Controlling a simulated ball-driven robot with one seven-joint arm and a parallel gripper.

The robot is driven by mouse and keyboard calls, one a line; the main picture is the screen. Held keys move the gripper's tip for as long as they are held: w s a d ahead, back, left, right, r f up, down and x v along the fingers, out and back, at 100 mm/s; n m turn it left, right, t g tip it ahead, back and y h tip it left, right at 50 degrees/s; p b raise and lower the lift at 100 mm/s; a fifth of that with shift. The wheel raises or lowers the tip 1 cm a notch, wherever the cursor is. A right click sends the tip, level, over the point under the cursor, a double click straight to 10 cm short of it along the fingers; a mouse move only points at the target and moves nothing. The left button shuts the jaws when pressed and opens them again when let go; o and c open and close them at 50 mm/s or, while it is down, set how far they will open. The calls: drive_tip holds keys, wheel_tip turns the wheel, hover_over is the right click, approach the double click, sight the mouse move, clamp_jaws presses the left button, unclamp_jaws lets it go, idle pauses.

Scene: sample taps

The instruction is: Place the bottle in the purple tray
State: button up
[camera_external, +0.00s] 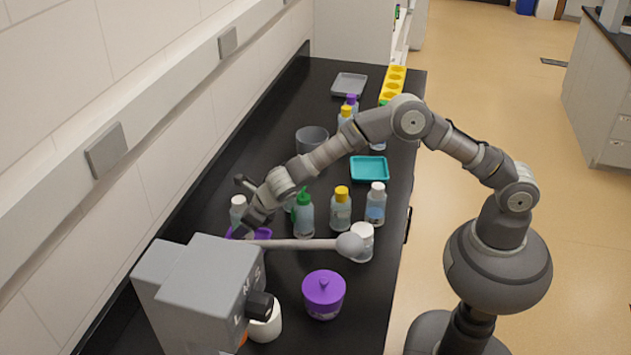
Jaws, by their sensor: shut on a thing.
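The purple tray (263,234) lies at the left of the black bench, mostly hidden by my forearm end and a grey bar. My gripper (243,230) points down and left over the tray. A pale bottle with a white cap (238,206) shows right beside my gripper, at the tray's far side. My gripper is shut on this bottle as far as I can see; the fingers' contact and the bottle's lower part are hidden. I cannot tell whether the bottle touches the tray.
A green-topped bottle (303,217), a yellow-capped bottle (341,210) and a white-capped bottle (375,205) stand right of my gripper. A grey bar with a round end (300,244) crosses in front. A purple lidded jar (323,296) and grey machine (205,285) stand nearer. A teal tray (369,168) is farther back.

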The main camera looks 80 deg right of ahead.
wheel_tip(320, 180, down, 4)
drive_tip(key=shift+r+b, duration=0.1)
drive_tip(key=shift+b, duration=0.5)
drive_tip(key=shift+r, duration=0.1)
drive_tip(key=o, duration=1.2)
